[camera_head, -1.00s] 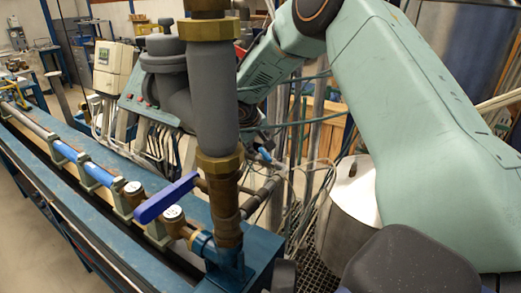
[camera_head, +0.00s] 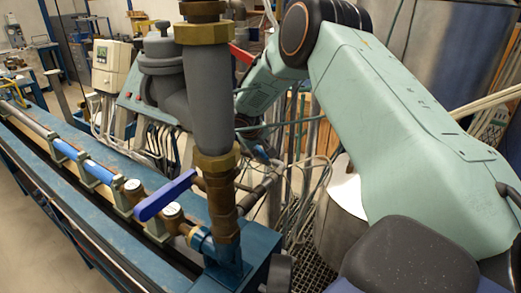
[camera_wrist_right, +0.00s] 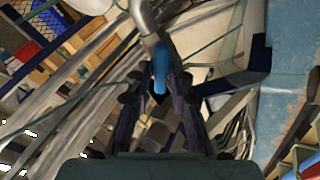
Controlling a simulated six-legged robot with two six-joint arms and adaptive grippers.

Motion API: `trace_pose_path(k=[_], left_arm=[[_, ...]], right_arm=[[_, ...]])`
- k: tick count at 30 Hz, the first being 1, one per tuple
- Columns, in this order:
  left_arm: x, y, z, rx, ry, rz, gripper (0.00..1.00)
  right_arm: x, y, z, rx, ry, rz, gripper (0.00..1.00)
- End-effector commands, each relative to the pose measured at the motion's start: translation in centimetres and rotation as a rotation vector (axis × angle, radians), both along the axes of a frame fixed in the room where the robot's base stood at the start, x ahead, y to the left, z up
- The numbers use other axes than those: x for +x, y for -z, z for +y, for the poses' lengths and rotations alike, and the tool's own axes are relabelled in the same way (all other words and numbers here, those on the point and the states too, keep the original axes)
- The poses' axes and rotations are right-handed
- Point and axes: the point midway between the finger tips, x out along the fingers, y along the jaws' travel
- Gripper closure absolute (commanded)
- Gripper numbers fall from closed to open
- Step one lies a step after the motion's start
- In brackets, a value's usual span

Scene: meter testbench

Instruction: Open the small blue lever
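The small blue lever (camera_head: 262,152) sits on a pipe behind the thick vertical pipe in the head view, and only a little of it shows. In the right wrist view the light blue lever (camera_wrist_right: 160,68) stands between the fingertips of my right gripper (camera_wrist_right: 158,88). The fingers look apart, one on each side of it, with no clear contact. In the head view my right gripper is mostly hidden behind the grey pipe. My left gripper is in neither view.
A larger dark blue lever (camera_head: 166,195) is on the brass fitting in front of the vertical grey pipe (camera_head: 208,105). The blue bench (camera_head: 75,190) runs to the left. A metal drum (camera_head: 340,215) and thin hoses are close on the right.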

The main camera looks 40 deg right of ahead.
Motion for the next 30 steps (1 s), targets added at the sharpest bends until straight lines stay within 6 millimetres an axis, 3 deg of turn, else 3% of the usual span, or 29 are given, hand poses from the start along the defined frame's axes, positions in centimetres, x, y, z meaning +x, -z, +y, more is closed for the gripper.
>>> trace_pose_path(k=[6, 17, 30], left_arm=[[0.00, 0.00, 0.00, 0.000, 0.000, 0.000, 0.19], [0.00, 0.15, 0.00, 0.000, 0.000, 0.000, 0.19], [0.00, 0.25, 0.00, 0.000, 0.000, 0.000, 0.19]], right_arm=[[0.00, -0.03, -0.02, 0.000, 0.000, 0.000, 1.00], [0.10, -0.07, -0.02, -0.004, -0.024, 0.009, 1.00], [0.16, -0.15, 0.02, -0.051, -0.309, 0.164, 1.00]])
